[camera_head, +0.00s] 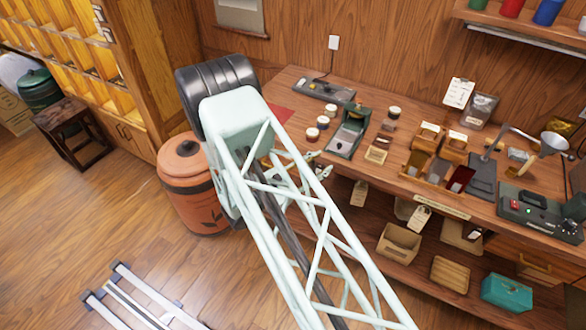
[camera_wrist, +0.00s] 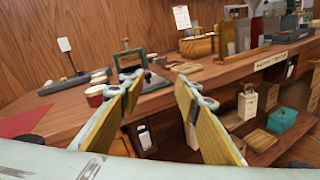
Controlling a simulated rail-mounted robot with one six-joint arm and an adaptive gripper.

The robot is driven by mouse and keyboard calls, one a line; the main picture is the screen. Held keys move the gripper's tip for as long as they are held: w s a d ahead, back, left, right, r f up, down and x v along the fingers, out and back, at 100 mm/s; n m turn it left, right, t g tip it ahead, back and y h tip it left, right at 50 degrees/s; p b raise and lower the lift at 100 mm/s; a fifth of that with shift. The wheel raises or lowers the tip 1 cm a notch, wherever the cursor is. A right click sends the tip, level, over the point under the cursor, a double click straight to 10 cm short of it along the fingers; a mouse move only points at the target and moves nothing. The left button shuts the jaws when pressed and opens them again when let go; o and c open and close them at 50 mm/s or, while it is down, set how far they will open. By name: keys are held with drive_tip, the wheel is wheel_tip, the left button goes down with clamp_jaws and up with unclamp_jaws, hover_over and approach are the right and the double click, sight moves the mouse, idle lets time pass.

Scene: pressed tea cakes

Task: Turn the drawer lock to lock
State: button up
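My gripper (camera_wrist: 158,86) is open and empty in the wrist view, its two yellow-lined fingers spread apart in front of the counter's left part. In the head view my gripper (camera_head: 312,168) is partly hidden behind my pale arm, near the counter's front left edge. A wooden drawer (camera_head: 538,264) with a brass-coloured handle sits under the counter at the far right of the head view, well away from my gripper. I cannot make out a drawer lock or key in either view.
A lower shelf holds a basket and a teal box (camera_head: 507,292). An orange canister (camera_head: 190,180) stands left of the counter. The floor in front is mostly clear.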

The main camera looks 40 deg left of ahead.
drive_tip(key=s+a+f+n+y+p, duration=0.1)
drive_tip(key=s+a+f+n+y, duration=0.5)
drive_tip(key=s+a+f, duration=0.5)
wheel_tip(320, 180, down, 3)
drive_tip(key=shift+s+a+f+t+y, duration=0.15)
drive_tip(key=shift+a+t+y, duration=0.15)
drive_tip(key=shift+a+y, duration=0.3)
drive_tip(key=shift+a, duration=0.1)
drive_tip(key=w+a+p, duration=0.1)
drive_tip(key=w+a, duration=0.1)
drive_tip(key=w, duration=1.1)
drive_tip(key=shift+w, duration=0.3)
drive_tip(key=shift+c, duration=0.2)
drive_tip(key=c, duration=0.8)
